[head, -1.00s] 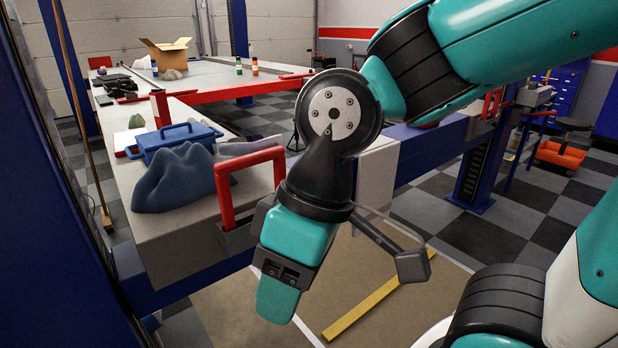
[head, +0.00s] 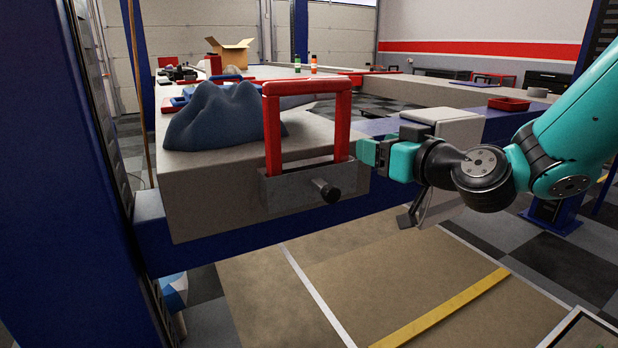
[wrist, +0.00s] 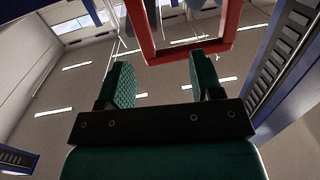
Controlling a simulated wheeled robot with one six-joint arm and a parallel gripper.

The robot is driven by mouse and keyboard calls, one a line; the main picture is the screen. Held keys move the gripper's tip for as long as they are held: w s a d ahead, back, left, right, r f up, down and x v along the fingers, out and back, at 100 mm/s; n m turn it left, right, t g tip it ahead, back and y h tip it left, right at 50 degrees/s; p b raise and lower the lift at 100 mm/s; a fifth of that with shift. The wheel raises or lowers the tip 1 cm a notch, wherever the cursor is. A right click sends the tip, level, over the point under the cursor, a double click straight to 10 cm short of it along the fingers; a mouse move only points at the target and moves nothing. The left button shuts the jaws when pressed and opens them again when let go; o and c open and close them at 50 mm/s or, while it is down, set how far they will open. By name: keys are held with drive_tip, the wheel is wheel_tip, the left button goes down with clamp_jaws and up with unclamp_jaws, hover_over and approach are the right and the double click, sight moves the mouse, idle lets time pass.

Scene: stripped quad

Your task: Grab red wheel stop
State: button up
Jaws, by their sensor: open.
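The red wheel stop (head: 342,118) is an upright red frame with two legs and a top bar. It stands in a grey metal bracket (head: 290,188) at the near end of the grey runway. My gripper (head: 366,152) is just right of its right leg, pointing left, with a small gap seeming to lie between them. In the wrist view my gripper (wrist: 158,66) has its two green fingers apart with nothing between them. The red frame (wrist: 140,28) shows just beyond the fingertips there; contact is not clear.
A blue-grey draped lump (head: 222,120) sits on the runway left of the wheel stop. A black knob (head: 327,190) sticks out of the bracket. A dark blue post (head: 75,150) stands at the left. A cardboard box (head: 230,55) is farther back. The floor in front is open.

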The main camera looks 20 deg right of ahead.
drive_tip(key=d, duration=0.2)
drive_tip(key=h+p, duration=0.1)
drive_tip(key=p, duration=1)
approach(338, 123)
drive_tip(key=shift+m+t, duration=0.4)
drive_tip(key=w, duration=0.2)
drive_tip(key=w+f, duration=0.1)
drive_tip(key=w, duration=0.3)
drive_tip(key=shift+w+a+f, duration=0.15)
drive_tip(key=shift+w+f, duration=0.2)
drive_tip(key=shift+w, duration=0.05)
drive_tip(key=shift+w+a+r+p, duration=0.1)
drive_tip(key=shift+w+r+p, duration=0.1)
drive_tip(key=shift+w+p, duration=0.4)
drive_tip(key=p+x, duration=0.3)
drive_tip(key=shift+w+r, duration=0.1)
drive_tip(key=shift+r, duration=0.1)
drive_tip(key=shift+w+f, duration=0.25)
drive_tip(key=shift+w, duration=0.25)
clamp_jaws()
drive_tip(key=shift+r, duration=0.1)
